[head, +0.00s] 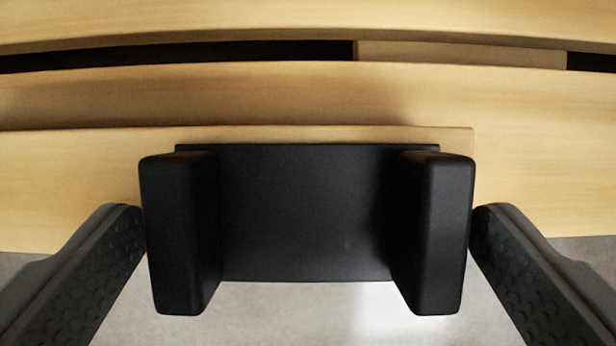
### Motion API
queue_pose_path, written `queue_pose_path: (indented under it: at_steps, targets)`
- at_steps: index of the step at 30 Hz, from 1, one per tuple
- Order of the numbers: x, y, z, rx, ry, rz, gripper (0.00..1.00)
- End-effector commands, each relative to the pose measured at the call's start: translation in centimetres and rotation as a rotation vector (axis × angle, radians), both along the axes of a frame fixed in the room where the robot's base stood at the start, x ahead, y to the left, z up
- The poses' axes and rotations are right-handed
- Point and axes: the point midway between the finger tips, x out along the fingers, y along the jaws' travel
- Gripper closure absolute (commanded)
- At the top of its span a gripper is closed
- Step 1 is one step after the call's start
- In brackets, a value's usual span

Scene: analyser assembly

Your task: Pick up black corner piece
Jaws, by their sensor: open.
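The black corner piece (305,215) is in the middle of the head view, a dark plate with a raised block at its left and right ends. It lies against the front edge of a light wooden board. My gripper (308,225) is open, with one dark textured finger on each side of the piece. The fingertips are right beside the outer faces of the two end blocks. I cannot tell whether they touch them. The underside of the piece is hidden.
Light wooden boards (540,130) lie behind the piece, in layers across the view. A dark gap (200,54) runs between them farther back. A grey floor or surface (290,315) shows below and in front of the piece.

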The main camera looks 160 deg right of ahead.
Motion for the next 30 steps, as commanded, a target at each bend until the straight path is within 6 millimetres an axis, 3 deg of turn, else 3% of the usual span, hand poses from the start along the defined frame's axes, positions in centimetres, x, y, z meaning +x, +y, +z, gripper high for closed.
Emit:
queue_pose_path:
  at_steps: [5,11,12,22,30]
  targets:
    - [0.0,0.0,0.0,0.0,0.0,0.0,0.0]
    - [0.0,0.0,0.0,0.0,0.0,0.0,0.39]
    - [0.0,0.0,0.0,0.0,0.0,0.0,0.41]
    - [0.0,0.0,0.5,0.0,-0.001,0.002,0.41]
    - [0.1,0.0,4.2,0.0,-0.003,0.003,0.41]
